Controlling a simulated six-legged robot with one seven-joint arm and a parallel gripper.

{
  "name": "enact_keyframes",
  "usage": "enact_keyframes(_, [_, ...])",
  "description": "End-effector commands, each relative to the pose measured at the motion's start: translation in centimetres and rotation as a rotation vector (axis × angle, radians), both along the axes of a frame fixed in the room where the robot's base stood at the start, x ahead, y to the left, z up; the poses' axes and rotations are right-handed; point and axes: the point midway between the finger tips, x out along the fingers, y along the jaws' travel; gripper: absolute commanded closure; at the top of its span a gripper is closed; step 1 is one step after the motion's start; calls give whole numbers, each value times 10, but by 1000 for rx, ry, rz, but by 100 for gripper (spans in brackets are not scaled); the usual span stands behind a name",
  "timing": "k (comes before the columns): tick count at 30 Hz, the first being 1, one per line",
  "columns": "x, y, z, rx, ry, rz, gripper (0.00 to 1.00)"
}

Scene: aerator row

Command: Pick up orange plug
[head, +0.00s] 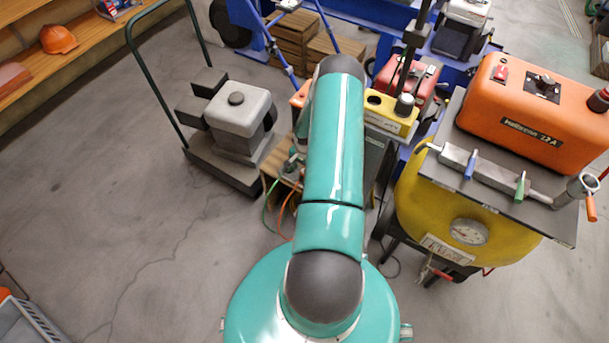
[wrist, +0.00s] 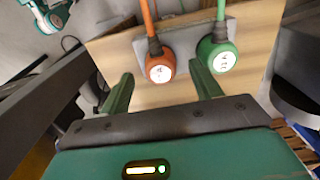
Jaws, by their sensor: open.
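In the wrist view the orange plug (wrist: 160,66) is a rounded orange body with a pale marked round face and a dark collar, with an orange cable running up from it. It sits at a grey plate (wrist: 186,43) on a light wooden board (wrist: 111,48). My gripper (wrist: 161,71) is open, its two green fingers apart. In the picture the orange plug lies between the fingertips; whether they touch it I cannot tell. A similar green plug (wrist: 217,55) is just right of the right fingertip. My arm hides the plugs in the head view.
In the head view a yellow tank (head: 440,215) with an orange box (head: 530,112) stands at the right. A grey trolley (head: 225,168) carrying a pale canister (head: 239,108) is left of my arm. The floor (head: 110,210) at the left is mostly clear.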

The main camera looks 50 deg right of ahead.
Motion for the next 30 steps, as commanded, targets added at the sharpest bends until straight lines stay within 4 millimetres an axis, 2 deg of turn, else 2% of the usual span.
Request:
enact_keyframes(3, [0, 1, -18, 2, 0, -1, 36])
enact_keyframes(6, [0, 0, -25, 1, 0, 0, 36])
enact_keyframes(13, [0, 0, -26, 0, 0, 0, 36])
enact_keyframes(14, [0, 0, -26, 0, 0, 0, 40])
enact_keyframes(21, [0, 0, -26, 0, 0, 0, 86])
enact_keyframes(30, [1, 0, -24, -1, 0, 0, 86])
